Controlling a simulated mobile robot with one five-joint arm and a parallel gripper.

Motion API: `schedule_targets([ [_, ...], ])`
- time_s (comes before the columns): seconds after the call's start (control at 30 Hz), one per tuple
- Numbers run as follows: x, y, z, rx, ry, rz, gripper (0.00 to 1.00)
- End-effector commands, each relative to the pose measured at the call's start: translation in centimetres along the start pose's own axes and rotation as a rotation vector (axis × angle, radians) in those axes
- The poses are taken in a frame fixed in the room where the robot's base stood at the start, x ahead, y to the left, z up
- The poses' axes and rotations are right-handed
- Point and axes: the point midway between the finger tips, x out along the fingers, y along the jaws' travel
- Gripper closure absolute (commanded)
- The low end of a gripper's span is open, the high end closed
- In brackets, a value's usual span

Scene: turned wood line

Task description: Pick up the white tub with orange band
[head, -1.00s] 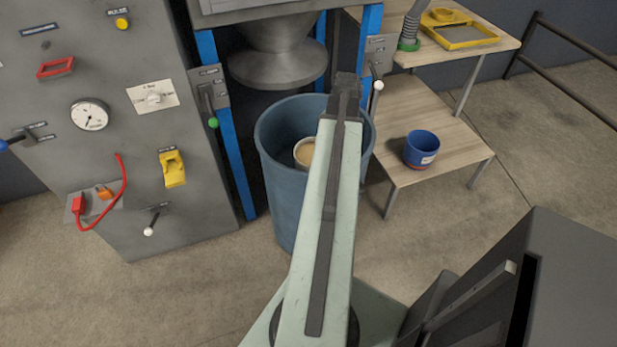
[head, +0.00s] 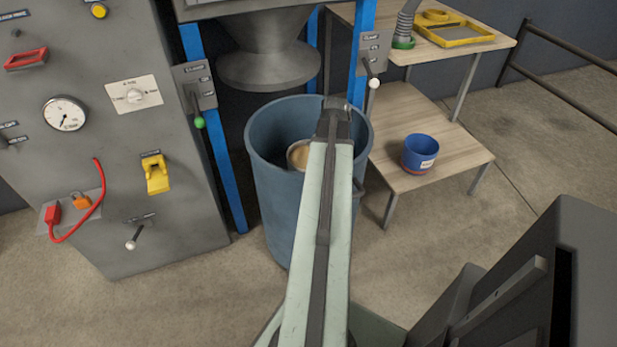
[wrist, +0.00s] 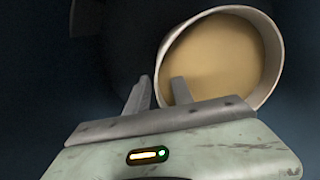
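A white-rimmed tub (head: 298,154) with a tan inside sits inside the big blue bin (head: 262,185), partly covered by my arm. In the wrist view the tub (wrist: 222,58) shows from above, close at upper right. No orange band is visible on it. My gripper (wrist: 162,84) is open, with its two fingers apart at the tub's near left rim. The rim shows between the fingers, one finger outside and one over the inside. I cannot tell whether either finger touches it. In the head view the fingers are hidden down in the bin.
The bin wall surrounds my gripper, and a grey hopper (head: 268,62) hangs above the bin. A grey control panel (head: 95,215) stands left. A wooden table (head: 402,110) at right holds a blue tub (head: 420,152) on its lower shelf. A dark box-shaped body fills the lower right.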

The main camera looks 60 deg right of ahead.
Motion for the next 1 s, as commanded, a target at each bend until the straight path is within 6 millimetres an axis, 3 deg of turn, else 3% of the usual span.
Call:
schedule_targets([
  [0.03, 1.9, 0.1, 0.1, 0.000, 0.000, 0.000, 0.72],
  [0.1, 2.8, 0.0, 0.0, -0.001, 0.000, 0.000, 0.72],
  [0.37, 2.6, -0.1, 0.1, -0.001, 0.000, 0.000, 0.72],
  [0.47, 2.6, -0.1, 0.1, -0.001, 0.000, 0.000, 0.97],
  [0.5, 2.6, -0.1, 0.1, -0.001, 0.000, 0.000, 1.00],
  [1.0, 2.6, -0.1, 0.1, -0.002, 0.000, 0.000, 1.00],
])
